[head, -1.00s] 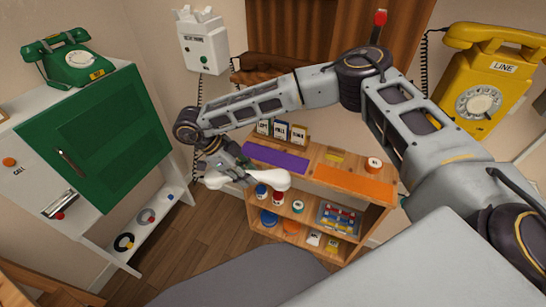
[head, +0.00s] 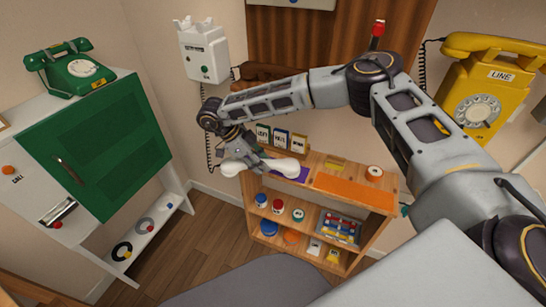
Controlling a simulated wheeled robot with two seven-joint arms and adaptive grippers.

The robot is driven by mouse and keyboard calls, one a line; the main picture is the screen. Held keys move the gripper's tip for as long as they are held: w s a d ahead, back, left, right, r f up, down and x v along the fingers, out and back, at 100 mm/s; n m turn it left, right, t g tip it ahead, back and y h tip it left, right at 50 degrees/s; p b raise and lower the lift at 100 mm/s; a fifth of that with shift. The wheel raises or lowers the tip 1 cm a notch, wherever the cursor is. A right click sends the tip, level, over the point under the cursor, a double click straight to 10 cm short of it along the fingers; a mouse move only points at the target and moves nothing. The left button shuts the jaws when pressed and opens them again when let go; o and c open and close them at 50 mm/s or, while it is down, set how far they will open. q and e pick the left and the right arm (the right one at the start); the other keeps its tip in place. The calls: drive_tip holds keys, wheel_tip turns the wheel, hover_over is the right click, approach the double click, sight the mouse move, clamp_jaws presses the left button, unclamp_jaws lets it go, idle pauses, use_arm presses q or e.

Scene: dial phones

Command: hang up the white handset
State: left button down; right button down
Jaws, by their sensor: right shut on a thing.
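The white handset (head: 281,167) lies roughly level in the grip of my right gripper (head: 249,163), which is shut around its middle. It is in front of the wooden shelf's left end, below the white wall phone. The white wall phone (head: 204,52) hangs on the back wall at the upper left of centre, with prongs on top and no handset on them. Its dark coiled cord (head: 207,130) hangs down below it, partly hidden behind my right wrist. My left gripper is not in view.
A wooden shelf (head: 386,240) with jars, cards and a purple and an orange mat stands at the back. A yellow phone (head: 473,100) hangs at the right. A green phone (head: 72,68) sits on the cabinet (head: 82,229) at the left. Floor between is clear.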

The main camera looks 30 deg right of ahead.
drive_tip(key=w+d, duration=0.2)
drive_tip(key=w+d+f, duration=0.1)
drive_tip(key=w+d, duration=0.1)
drive_tip(key=d, duration=0.1)
drive_tip(key=w+d+b, duration=0.1)
drive_tip(key=w+d, duration=0.1)
drive_tip(key=d, duration=0.1)
drive_tip(key=shift+w+f, duration=0.3)
drive_tip(key=shift+f, duration=0.05)
drive_tip(key=shift+a+f, duration=0.1)
drive_tip(key=shift+f, duration=0.6)
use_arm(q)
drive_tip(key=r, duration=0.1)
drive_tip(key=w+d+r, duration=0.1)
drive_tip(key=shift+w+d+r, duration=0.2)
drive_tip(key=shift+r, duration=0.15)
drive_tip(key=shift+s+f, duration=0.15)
